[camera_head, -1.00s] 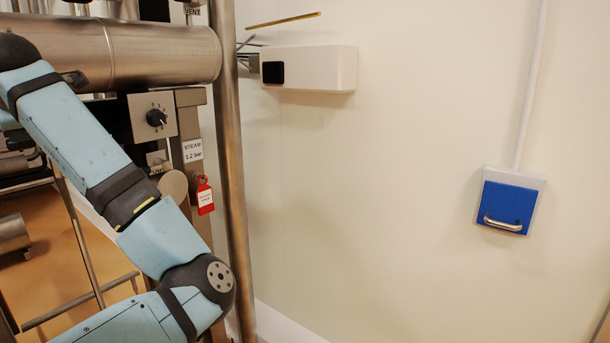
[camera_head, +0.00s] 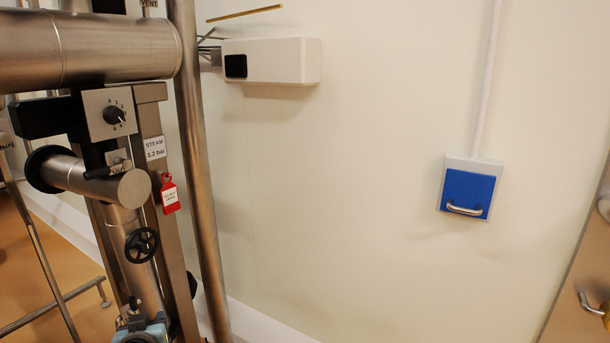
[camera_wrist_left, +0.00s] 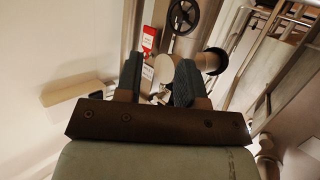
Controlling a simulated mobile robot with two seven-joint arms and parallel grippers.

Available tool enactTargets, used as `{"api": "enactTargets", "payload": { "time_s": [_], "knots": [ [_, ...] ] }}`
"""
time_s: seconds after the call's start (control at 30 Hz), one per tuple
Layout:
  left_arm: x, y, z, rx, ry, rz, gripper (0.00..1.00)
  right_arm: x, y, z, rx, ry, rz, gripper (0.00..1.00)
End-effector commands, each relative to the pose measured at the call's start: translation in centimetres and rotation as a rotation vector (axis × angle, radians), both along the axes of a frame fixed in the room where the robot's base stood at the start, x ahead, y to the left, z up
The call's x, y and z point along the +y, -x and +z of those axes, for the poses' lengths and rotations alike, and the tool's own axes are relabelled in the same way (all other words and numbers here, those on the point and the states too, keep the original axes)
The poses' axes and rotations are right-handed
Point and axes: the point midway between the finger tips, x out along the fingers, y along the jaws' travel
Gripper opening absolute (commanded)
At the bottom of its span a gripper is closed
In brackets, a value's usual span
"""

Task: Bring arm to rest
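My left gripper (camera_head: 142,330) shows only in part at the bottom left of the head view, below a black handwheel (camera_head: 141,245). In the left wrist view my left gripper (camera_wrist_left: 158,72) has its two dark fingers apart. I see no object held between them; pipework shows behind the gap. The red tag (camera_wrist_left: 150,38) and the handwheel (camera_wrist_left: 183,15) lie beyond the fingers in that view. My right gripper is in neither view.
Steel pipework (camera_head: 90,50) and a steel post (camera_head: 203,180) stand at the left. A selector knob (camera_head: 114,115) and a red tag (camera_head: 169,194) are on it. A white box (camera_head: 270,61) and a blue-fronted box (camera_head: 467,190) are on the wall. A door-like panel (camera_head: 590,250) edges the right.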

Motion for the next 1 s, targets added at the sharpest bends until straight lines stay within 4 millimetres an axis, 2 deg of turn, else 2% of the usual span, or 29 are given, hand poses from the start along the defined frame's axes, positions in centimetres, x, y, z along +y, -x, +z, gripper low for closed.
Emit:
{"api": "enactTargets", "payload": {
  "time_s": [0.03, 0.1, 0.2, 0.3, 0.4, 0.6, 0.63, 0.67, 0.7, 1.0],
  "knots": [
    [-1.8, 2.1, -3.4, 0.047, -0.019, -0.071, 0.36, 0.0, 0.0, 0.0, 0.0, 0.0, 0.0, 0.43],
    [-4.4, 4.9, -7.2, 0.097, -0.037, -0.17, 0.36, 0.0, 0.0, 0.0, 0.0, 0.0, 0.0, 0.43],
    [-7.9, 9.5, -11.9, 0.155, -0.046, -0.3, 0.36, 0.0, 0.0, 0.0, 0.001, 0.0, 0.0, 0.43],
    [-10.9, 13.9, -15.3, 0.199, -0.04, -0.404, 0.36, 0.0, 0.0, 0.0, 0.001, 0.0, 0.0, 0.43],
    [-13.2, 18.0, -17.8, 0.234, -0.026, -0.483, 0.36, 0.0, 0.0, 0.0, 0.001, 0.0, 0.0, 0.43],
    [-16.9, 25.6, -21.1, 0.285, 0.014, -0.603, 0.36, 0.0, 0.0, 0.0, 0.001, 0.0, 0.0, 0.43],
    [-17.4, 26.7, -21.5, 0.292, 0.023, -0.619, 0.36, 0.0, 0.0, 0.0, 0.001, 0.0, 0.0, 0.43],
    [-17.7, 27.2, -20.9, 0.291, 0.024, -0.627, 0.36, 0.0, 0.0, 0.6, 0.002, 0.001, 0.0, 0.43],
    [-17.5, 26.6, -19.0, 0.283, 0.017, -0.623, 0.36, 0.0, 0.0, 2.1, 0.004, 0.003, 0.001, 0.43],
    [-17.1, 26.7, -12.7, 0.276, -0.003, -0.621, 0.36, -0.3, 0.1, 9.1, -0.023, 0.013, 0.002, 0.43]
  ]
}}
